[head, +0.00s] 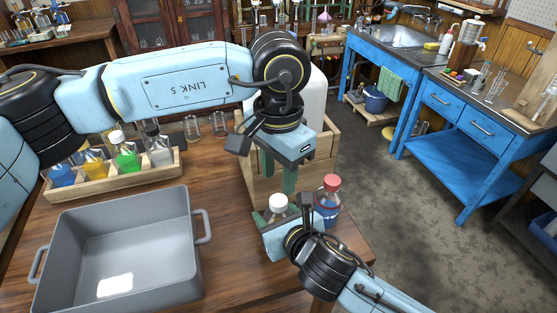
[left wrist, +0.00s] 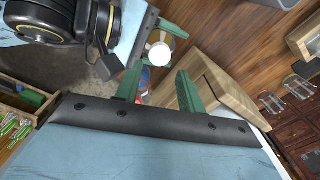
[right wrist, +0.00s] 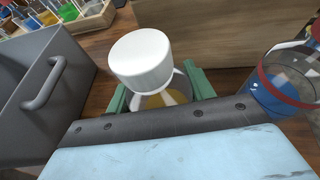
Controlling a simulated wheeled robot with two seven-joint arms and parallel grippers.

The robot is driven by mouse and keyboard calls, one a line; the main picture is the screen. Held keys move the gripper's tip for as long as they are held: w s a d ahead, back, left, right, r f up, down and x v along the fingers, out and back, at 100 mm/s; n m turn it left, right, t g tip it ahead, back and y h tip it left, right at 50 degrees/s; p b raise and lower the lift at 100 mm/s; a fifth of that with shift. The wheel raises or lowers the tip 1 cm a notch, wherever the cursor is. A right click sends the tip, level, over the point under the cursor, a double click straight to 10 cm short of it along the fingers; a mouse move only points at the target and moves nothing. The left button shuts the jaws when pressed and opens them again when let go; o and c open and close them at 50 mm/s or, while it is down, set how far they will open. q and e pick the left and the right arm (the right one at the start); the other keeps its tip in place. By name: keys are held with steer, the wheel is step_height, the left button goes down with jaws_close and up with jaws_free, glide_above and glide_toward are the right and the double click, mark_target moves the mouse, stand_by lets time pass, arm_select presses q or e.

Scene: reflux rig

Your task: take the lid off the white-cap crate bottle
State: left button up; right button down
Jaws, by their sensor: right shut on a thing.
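The white-cap bottle (right wrist: 178,99) has a broad white lid (right wrist: 140,60) on its neck and some yellowish content. The lid also shows in the head view (head: 278,202) and the left wrist view (left wrist: 159,54). My right gripper (right wrist: 160,90) is shut on the bottle below the lid, one green finger on each side. My left gripper (head: 278,177) is open and empty, fingers pointing down, above and behind the lid in the head view. In the left wrist view, the lid is beyond the gap between the left fingers (left wrist: 158,88), apart from them. The bottle's base is hidden.
A red-capped bottle of blue liquid (head: 327,203) stands close right of the right gripper. A wooden crate (head: 260,188) with a white container (head: 313,97) is behind. A grey tub (head: 187,260) is at left, a rack of colourful bottles (head: 110,178) behind it.

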mark_target(279, 200)
arm_select(q)
steer(key=shift+f, duration=2.75)
steer(key=shift+c, duration=0.5)
